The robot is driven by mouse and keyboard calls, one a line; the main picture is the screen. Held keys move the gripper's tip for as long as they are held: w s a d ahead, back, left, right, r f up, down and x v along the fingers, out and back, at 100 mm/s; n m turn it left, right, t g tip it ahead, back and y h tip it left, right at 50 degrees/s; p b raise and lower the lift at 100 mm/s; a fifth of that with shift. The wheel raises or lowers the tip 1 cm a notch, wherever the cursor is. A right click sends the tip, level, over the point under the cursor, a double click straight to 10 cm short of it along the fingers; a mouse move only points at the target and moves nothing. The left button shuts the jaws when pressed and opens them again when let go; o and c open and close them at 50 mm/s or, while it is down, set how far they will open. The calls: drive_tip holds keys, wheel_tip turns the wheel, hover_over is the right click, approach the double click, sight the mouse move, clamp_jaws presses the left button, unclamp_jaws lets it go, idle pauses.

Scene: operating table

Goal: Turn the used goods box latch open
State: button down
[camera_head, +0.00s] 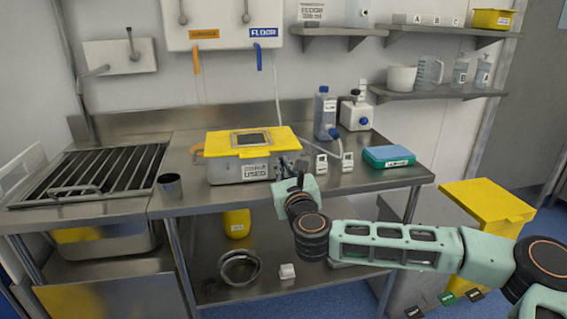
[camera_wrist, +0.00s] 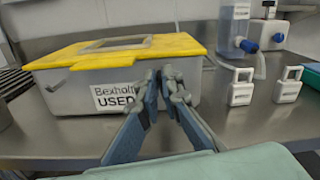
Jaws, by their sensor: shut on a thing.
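The used goods box (camera_head: 226,173) is a grey metal box with a yellow lid (camera_head: 220,146) and a window in the lid's top. It stands on the steel table and its lid is down. In the wrist view the box (camera_wrist: 72,95) carries a label ending in "USED". My gripper (camera_head: 288,167) is at the right part of the box's front, just below the lid rim. In the wrist view my gripper (camera_wrist: 165,77) has its fingertips close together, shut on the latch, which is mostly hidden between them.
Two white padlock-shaped tags (camera_wrist: 240,90) stand right of the box. A blue-capped bottle (camera_head: 325,115), a white container (camera_head: 355,113) and a teal box (camera_head: 389,157) are further right. A metal cup (camera_head: 170,187) stands to the left. The table's front edge is clear.

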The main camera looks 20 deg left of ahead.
drive_tip(key=n, duration=0.2)
drive_tip(key=n+p, duration=0.1)
drive_tip(key=shift+s+a+r+n, duration=0.1)
drive_tip(key=shift+a+n, duration=0.1)
drive_tip(key=shift+n, duration=0.2)
drive_tip(key=n, duration=0.4)
drive_tip(key=shift+s+a+f+n, duration=0.1)
drive_tip(key=shift+a+f+n, duration=0.1)
drive_tip(key=shift+f+n, duration=0.1)
drive_tip(key=n, duration=0.3)
drive_tip(key=shift+a+f, duration=0.1)
drive_tip(key=shift+f, duration=0.1)
drive_tip(key=shift+s+f+n+b, duration=0.15)
drive_tip(key=shift+n+b, duration=0.2)
drive_tip(key=shift+n, duration=0.7)
drive_tip(key=shift+w+f+n+b, duration=0.1)
drive_tip(key=shift+n+b, duration=0.2)
drive_tip(key=shift+n, duration=0.75)
drive_tip(key=c, duration=2.1)
unclamp_jaws()
drive_tip(key=shift+s, duration=0.1)
drive_tip(key=v, duration=1.2)
